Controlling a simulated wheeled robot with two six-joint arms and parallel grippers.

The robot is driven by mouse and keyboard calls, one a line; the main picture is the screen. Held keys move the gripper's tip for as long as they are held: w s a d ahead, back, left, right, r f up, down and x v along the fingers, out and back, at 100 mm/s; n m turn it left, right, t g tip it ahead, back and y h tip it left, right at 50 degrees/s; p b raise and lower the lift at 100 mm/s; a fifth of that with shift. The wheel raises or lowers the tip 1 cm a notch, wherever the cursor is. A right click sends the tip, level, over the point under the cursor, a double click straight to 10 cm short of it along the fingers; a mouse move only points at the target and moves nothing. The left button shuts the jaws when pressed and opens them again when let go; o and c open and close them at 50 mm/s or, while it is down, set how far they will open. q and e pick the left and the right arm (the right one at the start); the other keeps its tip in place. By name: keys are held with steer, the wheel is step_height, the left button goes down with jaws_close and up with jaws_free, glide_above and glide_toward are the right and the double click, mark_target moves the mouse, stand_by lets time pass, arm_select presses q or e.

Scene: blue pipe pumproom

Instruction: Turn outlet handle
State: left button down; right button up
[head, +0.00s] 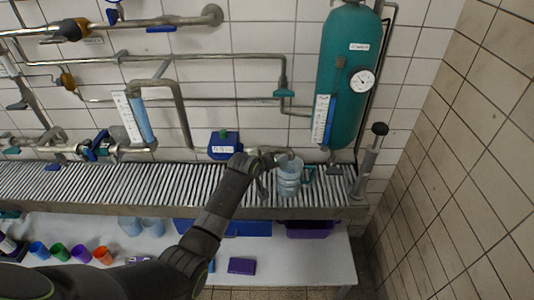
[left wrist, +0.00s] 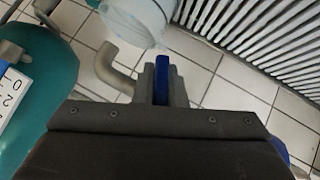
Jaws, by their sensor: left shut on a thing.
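The outlet handle is a narrow blue lever (left wrist: 161,80) in the left wrist view. My left gripper (left wrist: 161,95) is shut on it, one grey finger on each side. In the head view the left gripper (head: 265,168) is at the wall just above the grating, and the lever is hidden there. A bent grey outlet pipe (left wrist: 115,65) is beside the fingers in the wrist view. A translucent pale blue jug (head: 289,180) stands on the grating to the right of the gripper; part of it also shows in the wrist view (left wrist: 140,18). My right gripper is not in view.
A teal tank (head: 345,75) with a gauge (head: 362,81) hangs at the right. A slatted grating (head: 100,186) runs along the wall. A long lever (head: 371,160) stands at its right end. A blue box (head: 223,147) is behind my arm. Colored cups (head: 57,252) stand on the lower shelf.

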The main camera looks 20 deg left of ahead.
arm_select(q)
steer(key=shift+a+m+g+y+p, duration=0.1)
steer(key=shift+m+g+y+p, duration=0.35)
steer(key=shift+y+p, duration=0.35)
steer(key=shift+s+a+m+g+y, duration=0.15)
steer(key=shift+m+g+y, duration=0.1)
steer(key=shift+m+y, duration=0.5)
steer(key=shift+a+f+y, duration=0.1)
steer(key=shift+y, duration=0.25)
steer(key=c, duration=1.5)
jaws_free()
